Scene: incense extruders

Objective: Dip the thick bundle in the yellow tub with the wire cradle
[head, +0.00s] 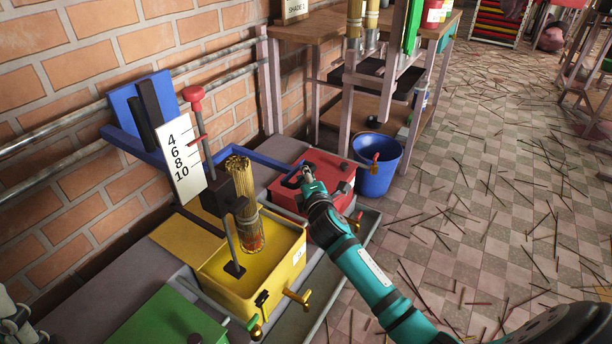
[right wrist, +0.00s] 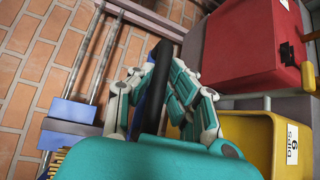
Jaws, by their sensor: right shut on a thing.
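The thick bundle (head: 243,180) of sticks stands upright in the wire cradle (head: 248,232) over the yellow tub (head: 285,275). I cannot tell whether its lower end touches the yellow contents. A blue lever (head: 268,160) runs from the cradle's stand towards the right. My right gripper (head: 304,178) is shut on the lever's black grip (right wrist: 156,88), above the red tub (head: 325,168). The yellow tub (right wrist: 287,143) also shows in the right wrist view, with a label. Pale jointed parts in the lower left corner look like my left gripper (head: 14,325), cut off by the edge.
A white scale plate (head: 180,158) marked 4 to 10 and a red knob (head: 194,94) stand beside the bundle. A green tub (head: 165,322) is nearer. A blue bucket (head: 375,172) stands on the floor by a wooden table (head: 330,22). A brick wall bounds the left.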

